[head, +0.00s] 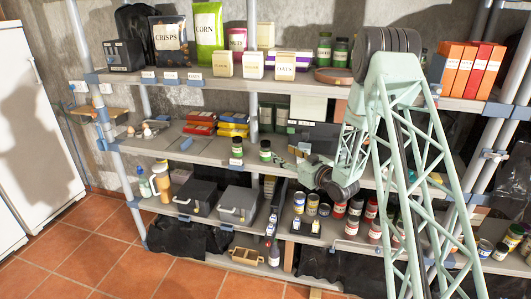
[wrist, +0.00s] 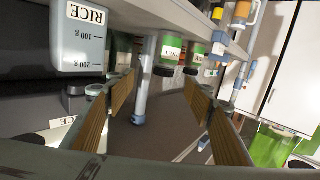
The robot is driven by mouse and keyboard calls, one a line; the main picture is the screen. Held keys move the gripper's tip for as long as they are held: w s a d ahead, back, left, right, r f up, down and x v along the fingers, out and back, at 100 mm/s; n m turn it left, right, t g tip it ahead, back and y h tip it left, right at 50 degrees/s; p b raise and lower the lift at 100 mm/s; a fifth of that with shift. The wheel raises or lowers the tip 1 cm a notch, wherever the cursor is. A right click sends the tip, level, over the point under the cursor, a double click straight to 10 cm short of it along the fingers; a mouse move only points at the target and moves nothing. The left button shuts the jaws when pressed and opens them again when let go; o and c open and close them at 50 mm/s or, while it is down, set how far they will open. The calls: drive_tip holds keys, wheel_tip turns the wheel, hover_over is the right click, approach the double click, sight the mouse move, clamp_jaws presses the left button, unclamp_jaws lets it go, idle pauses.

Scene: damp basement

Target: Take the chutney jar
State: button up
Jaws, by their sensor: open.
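Two small green jars with dark lids and pale labels stand on the middle shelf in the head view, a left one (head: 237,149) and a right one (head: 265,150). I cannot read in the head view which is the chutney jar. In the wrist view the two jars (wrist: 171,48) (wrist: 196,57) appear upside down, beyond my fingertips, with labels only partly legible. My gripper (wrist: 158,84) is open and empty, its wood-coloured pads spread wide. In the head view my gripper (head: 298,152) is at the middle shelf, to the right of both jars and apart from them.
A grey RICE container (wrist: 82,38) is close by the left finger in the wrist view. A shelf post (wrist: 145,80) stands beyond the fingers. Red and yellow boxes (head: 234,129) lie behind the jars. The shelf surface (head: 205,154) left of the jars is mostly clear.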

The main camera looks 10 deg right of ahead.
sight(269, 151)
drive_tip(key=shift+s+a+f+t+y, duration=0.1)
drive_tip(key=shift+s+f+y, duration=0.1)
drive_tip(key=shift+f, duration=0.35)
drive_tip(key=shift+s+d+f+t+y, duration=0.1)
drive_tip(key=shift+f+y, duration=0.1)
drive_tip(key=shift+f, duration=0.35)
drive_tip(key=shift+s+a+f+t+y, duration=0.1)
drive_tip(key=shift+f+y, duration=0.1)
drive_tip(key=shift+f, duration=0.35)
drive_tip(key=shift+w, duration=0.1)
drive_tip(key=shift+x, duration=4.25)
drive_tip(key=shift+x, duration=2.6)
drive_tip(key=shift+f, duration=0.15)
drive_tip(key=c, duration=1.1)
